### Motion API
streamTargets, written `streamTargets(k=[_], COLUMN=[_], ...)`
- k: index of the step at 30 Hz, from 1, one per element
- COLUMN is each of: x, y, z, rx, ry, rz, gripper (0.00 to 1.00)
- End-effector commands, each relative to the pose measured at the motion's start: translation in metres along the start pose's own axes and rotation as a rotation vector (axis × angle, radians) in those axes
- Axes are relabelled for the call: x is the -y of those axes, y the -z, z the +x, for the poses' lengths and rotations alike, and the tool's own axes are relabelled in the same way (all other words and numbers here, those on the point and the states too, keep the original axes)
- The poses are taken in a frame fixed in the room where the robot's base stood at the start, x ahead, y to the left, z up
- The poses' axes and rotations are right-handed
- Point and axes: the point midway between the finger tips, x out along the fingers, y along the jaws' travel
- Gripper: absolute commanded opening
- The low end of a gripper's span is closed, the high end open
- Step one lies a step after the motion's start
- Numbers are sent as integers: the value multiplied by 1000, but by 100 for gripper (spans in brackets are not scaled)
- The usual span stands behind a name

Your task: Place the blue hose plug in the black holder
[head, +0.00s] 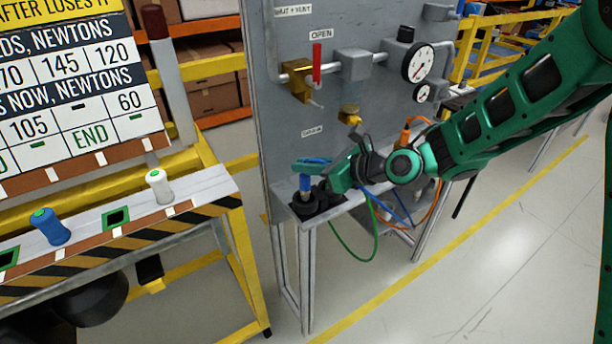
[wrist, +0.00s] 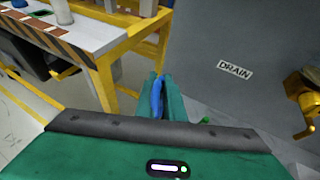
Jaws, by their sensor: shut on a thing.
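The blue hose plug (head: 306,184) stands upright at the left end of the steel shelf in the head view. Its lower end meets the black holder (head: 308,209); I cannot tell how deep it sits. My gripper (head: 318,172) comes from the right and is shut on the blue plug. In the wrist view a strip of the blue plug (wrist: 157,98) shows between my green fingers (wrist: 158,90); the holder is hidden there.
A grey panel (head: 285,100) with a red valve handle (head: 317,63) and gauges stands behind the shelf. Green, blue and orange (head: 432,215) hoses hang near my arm. A yellow-framed bench (head: 215,185) with white and blue handles stands left. Floor in front is clear.

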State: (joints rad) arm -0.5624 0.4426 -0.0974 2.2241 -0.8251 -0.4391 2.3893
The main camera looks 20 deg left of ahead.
Motion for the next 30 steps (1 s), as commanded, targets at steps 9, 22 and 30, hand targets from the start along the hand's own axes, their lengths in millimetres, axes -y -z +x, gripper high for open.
streamTargets(k=[9, 22, 30], x=[0, 0, 0], y=[31, 33, 32], z=[13, 13, 13], rx=[0, -1, -1], ry=[0, 1, 1], rz=[0, 0, 0], gripper=[0, 27, 27])
